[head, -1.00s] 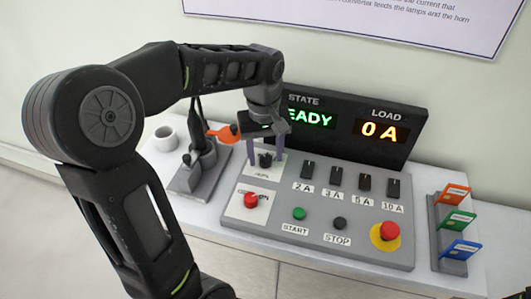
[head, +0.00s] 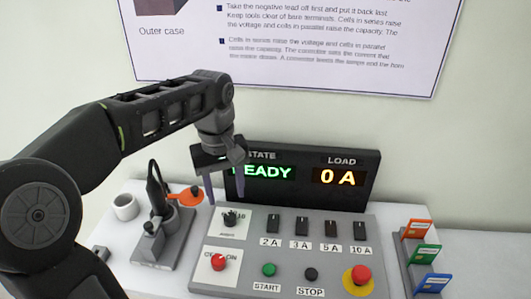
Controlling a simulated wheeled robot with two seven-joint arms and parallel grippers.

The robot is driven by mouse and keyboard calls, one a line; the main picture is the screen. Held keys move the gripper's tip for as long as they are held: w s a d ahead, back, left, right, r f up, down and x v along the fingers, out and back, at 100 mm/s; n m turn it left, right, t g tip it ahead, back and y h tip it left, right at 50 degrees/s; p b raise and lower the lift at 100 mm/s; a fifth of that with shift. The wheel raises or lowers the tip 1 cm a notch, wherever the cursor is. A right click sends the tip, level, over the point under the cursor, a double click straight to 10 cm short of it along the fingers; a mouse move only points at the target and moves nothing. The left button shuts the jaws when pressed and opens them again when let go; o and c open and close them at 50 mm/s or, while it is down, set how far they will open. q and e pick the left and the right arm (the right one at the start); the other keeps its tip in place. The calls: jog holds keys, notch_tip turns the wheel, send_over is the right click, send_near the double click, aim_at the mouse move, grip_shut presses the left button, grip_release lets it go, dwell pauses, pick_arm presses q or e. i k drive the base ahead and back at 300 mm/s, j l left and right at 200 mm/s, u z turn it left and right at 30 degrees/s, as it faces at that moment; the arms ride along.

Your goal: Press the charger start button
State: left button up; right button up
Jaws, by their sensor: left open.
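The green button (head: 268,269) above the START label sits on the grey control panel (head: 340,250), left of the black STOP button (head: 311,274). The display (head: 300,178) behind the panel shows READY in green under STATE and 0 A under LOAD. My left gripper (head: 226,200) points down with its fingers apart, above the black knob (head: 230,219) at the panel's upper left. It is behind and to the left of the green button, and nothing shows between its fingers. My right gripper is not in view.
A red knob (head: 219,262) and a red mushroom button on yellow (head: 360,276) flank the green button. Several black switches stand behind it. A device with an orange disc (head: 187,196) and a white cup (head: 126,207) stand left; a card rack (head: 420,257) stands right.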

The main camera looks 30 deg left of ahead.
aim_at(268, 270)
jog(key=k, duration=1)
